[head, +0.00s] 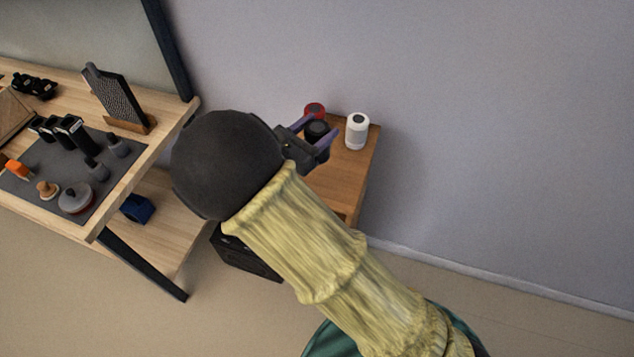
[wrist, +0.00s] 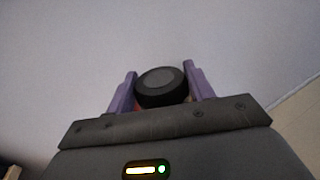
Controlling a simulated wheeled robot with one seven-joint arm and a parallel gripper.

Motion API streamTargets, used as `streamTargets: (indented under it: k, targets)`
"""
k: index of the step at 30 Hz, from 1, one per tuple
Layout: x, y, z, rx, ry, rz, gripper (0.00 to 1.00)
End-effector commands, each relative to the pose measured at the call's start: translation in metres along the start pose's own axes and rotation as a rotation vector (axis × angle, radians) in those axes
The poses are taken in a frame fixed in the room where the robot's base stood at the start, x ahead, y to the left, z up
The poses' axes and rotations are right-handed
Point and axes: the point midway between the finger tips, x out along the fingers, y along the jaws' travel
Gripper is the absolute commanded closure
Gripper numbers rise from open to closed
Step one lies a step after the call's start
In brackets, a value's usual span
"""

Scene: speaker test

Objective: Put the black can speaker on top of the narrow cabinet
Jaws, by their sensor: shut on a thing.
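The black can speaker (head: 316,129) is between the purple fingers of my gripper (head: 318,135). In the wrist view the speaker (wrist: 161,88) shows its round top with a grey disc, with a finger on each side of my gripper (wrist: 160,88), which is shut on it. The narrow cabinet (head: 340,185) has a wooden top and stands against the wall. In the head view the speaker appears over the cabinet's top; I cannot tell whether it touches it. My arm hides the cabinet's left and front parts.
A white can speaker (head: 357,131) and a red one (head: 315,110) stand on the cabinet, close to the held speaker. A wooden bench (head: 158,150) with several items on a dark mat (head: 105,190) is at left. A black box (head: 245,256) sits below my arm.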

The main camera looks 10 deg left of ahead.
Motion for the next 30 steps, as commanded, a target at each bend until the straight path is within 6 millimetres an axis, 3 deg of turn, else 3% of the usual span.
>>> streamTargets:
  k: [5,15,26,30]
  targets:
    - [0.001,0.0,-0.005,-0.003,-0.002,0.0,0.79]
    - [0.001,0.0,-0.058,-0.003,-0.002,0.0,0.79]
    - [0.001,0.0,-0.063,0.0,-0.002,0.0,0.79]
    - [0.001,-0.001,-0.076,-0.004,-0.002,0.0,0.79]
